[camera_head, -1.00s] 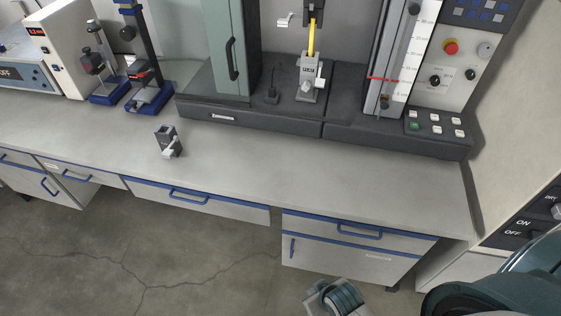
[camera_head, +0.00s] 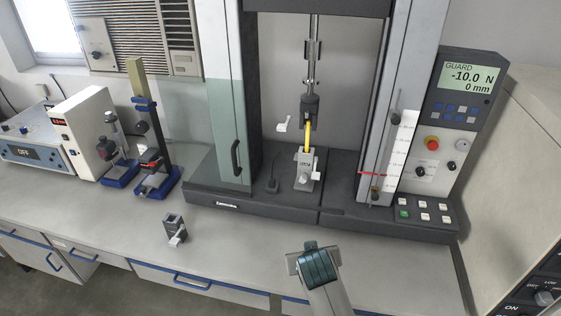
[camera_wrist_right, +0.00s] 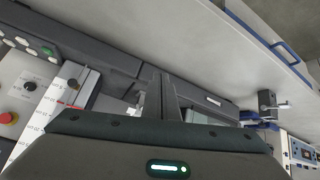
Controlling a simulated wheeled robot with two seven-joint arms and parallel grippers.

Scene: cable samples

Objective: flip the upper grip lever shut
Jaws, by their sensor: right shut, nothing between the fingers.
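The upper grip (camera_head: 310,108) is a dark block hanging on the vertical rod of the test machine. Its pale lever (camera_head: 284,124) sticks out sideways to the left. A yellow cable sample (camera_head: 308,135) runs from the upper grip down to the grey lower grip (camera_head: 304,172), which has a pale lever on its right side. My right arm's teal and grey wrist shows low in the head view, in front of the machine and well below the upper grip. In the wrist view my right gripper (camera_wrist_right: 160,82) is shut and empty. My left gripper is out of view.
A loose grey clamp (camera_head: 174,229) stands on the bench left of my right arm. A glass guard (camera_head: 226,130) stands left of the grips. A ruled column (camera_head: 402,140) and a control panel (camera_head: 449,130) reading GUARD, -10.0 N are at the right.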

